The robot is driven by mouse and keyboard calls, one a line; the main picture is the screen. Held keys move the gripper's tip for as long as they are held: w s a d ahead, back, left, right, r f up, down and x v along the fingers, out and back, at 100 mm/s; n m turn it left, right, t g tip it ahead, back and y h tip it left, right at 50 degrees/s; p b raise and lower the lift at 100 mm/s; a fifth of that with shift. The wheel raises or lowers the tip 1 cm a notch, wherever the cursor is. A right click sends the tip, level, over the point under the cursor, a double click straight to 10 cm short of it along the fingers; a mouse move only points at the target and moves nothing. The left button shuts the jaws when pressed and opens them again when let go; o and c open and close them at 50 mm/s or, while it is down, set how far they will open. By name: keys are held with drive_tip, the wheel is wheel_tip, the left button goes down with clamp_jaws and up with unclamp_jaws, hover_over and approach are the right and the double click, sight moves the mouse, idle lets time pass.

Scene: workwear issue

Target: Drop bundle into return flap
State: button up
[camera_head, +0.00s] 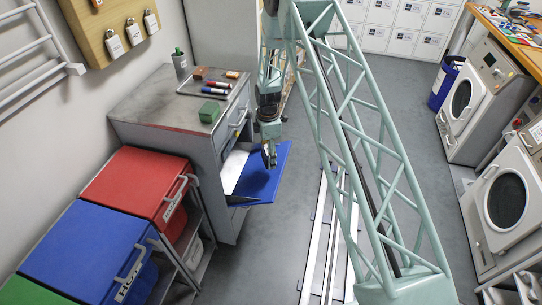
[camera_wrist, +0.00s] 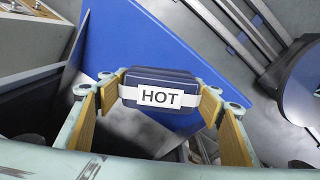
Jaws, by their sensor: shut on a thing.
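A dark blue bundle (camera_wrist: 158,76) with a white band marked HOT sits between the tan-padded fingers of my gripper (camera_wrist: 160,97) in the wrist view. My gripper is shut on it. In the head view my gripper (camera_head: 269,160) hangs by the front of the grey cabinet, over the blue flap (camera_head: 267,182). The bundle is hard to make out there. The flap stands folded outward from the cabinet front, with a white surface (camera_head: 235,170) beside it. In the wrist view a large blue panel (camera_wrist: 205,62) lies behind and below the bundle, apparently this flap.
Red (camera_head: 135,180) and blue (camera_head: 85,250) lidded bins stand at the left. Washing machines (camera_head: 505,200) line the right. Grey floor lies between, with rails (camera_head: 330,240).

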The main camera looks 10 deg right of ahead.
drive_tip(key=shift+w+a+f+b, duration=0.2)
drive_tip(key=shift+a+f, duration=0.15)
drive_tip(key=shift+f, duration=0.2)
drive_tip(key=shift+w+a+f+b, duration=0.1)
drive_tip(key=shift+w+a+f, duration=0.1)
drive_tip(key=shift+a+f, duration=0.25)
drive_tip(key=shift+d+f, duration=0.1)
drive_tip(key=o, duration=1)
drive_tip(key=shift+r, duration=6)
drive_tip(key=shift+r, duration=0.1)
